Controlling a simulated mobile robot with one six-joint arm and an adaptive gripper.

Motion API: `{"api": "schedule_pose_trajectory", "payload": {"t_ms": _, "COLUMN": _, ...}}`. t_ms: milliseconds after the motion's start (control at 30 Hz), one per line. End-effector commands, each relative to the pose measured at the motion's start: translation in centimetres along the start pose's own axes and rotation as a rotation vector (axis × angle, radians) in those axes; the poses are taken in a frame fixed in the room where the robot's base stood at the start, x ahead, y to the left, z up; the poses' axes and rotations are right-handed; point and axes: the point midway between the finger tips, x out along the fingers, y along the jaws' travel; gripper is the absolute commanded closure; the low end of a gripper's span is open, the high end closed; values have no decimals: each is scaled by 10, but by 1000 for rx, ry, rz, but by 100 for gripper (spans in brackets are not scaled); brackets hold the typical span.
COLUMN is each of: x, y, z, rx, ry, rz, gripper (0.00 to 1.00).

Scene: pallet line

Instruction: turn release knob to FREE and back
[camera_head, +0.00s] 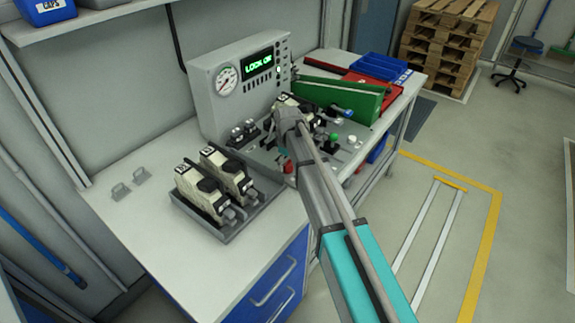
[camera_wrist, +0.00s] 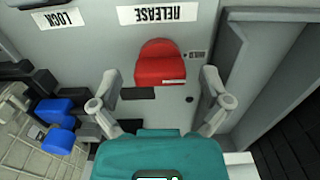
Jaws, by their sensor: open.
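The red release knob (camera_wrist: 160,63) shows in the wrist view below an upside-down RELEASE label (camera_wrist: 172,14). A white mark lies near its lower edge. A LOCK label (camera_wrist: 57,20) is on the panel to the left. My gripper (camera_wrist: 158,88) is open, with one finger on each side of the knob and a visible gap to it. Nothing is between the fingers that I can see held. In the head view the arm covers much of the panel. A small red part (camera_head: 288,166) shows beside it; I cannot tell if it is the same knob.
A grey console (camera_head: 205,95) with a gauge and a green display reading "LOCK OK" stands behind. A tray (camera_head: 222,232) with two beige devices is at left. Blue parts (camera_wrist: 60,138) lie left of my gripper.

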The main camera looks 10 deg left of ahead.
Motion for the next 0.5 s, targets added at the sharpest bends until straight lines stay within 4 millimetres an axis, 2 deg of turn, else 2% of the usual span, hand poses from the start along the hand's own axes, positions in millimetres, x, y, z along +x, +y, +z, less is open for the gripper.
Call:
{"api": "schedule_pose_trajectory", "payload": {"t_ms": 233, "x": 0, "y": 0, "z": 0, "rx": 0, "ry": 0, "rz": 0, "gripper": 3}}
{"api": "schedule_pose_trajectory", "payload": {"t_ms": 267, "x": 0, "y": 0, "z": 0, "rx": 0, "ry": 0, "rz": 0, "gripper": 7}}
{"api": "schedule_pose_trajectory", "payload": {"t_ms": 500, "x": 0, "y": 0, "z": 0, "rx": 0, "ry": 0, "rz": 0, "gripper": 51}}
